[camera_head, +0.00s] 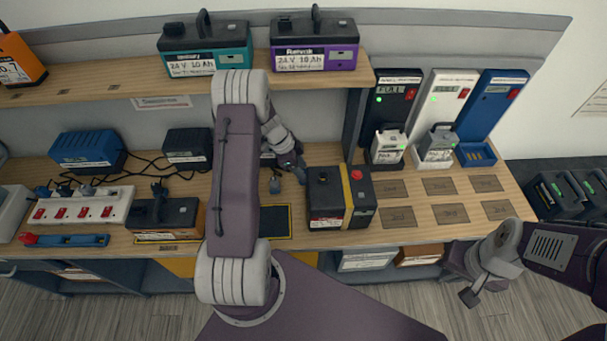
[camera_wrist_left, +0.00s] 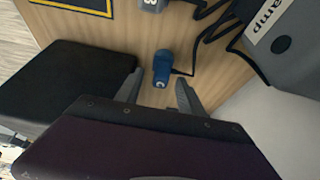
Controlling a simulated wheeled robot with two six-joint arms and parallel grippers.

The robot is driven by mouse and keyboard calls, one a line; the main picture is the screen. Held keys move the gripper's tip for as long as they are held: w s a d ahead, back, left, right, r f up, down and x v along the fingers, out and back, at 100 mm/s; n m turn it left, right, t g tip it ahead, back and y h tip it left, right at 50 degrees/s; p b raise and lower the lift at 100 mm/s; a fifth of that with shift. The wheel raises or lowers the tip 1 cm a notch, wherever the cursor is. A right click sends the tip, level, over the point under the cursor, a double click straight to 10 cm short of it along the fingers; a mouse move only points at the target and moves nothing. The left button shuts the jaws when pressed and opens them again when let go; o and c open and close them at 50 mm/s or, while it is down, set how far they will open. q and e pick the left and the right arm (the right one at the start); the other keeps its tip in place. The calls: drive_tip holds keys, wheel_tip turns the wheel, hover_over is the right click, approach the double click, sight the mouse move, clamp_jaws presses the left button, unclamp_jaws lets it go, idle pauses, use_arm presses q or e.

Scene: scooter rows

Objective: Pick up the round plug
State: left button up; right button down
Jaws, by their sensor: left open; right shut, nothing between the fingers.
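A blue rounded plug (camera_wrist_left: 162,68) on a dark cord lies on the wooden bench in the left wrist view. My left gripper (camera_wrist_left: 158,84) is open, with one fingertip on either side of the plug's near end; I cannot tell if they touch it. In the head view my left gripper (camera_head: 296,172) is over the bench, left of a black box with a yellow band, and it hides the blue plug. My right gripper (camera_head: 470,297) is shut and empty, off the bench's front edge.
The black box with a yellow band (camera_head: 325,200) stands close to the left gripper. A grey charger (camera_wrist_left: 292,48) and loose black cords lie beside the plug. A yellow-edged dark mat (camera_head: 276,220) lies in front. A power strip (camera_head: 85,208) is at left.

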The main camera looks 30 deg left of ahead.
use_arm(q)
drive_tip(key=shift+x, duration=1.1)
clamp_jaws()
drive_tip(key=shift+r, duration=0.1)
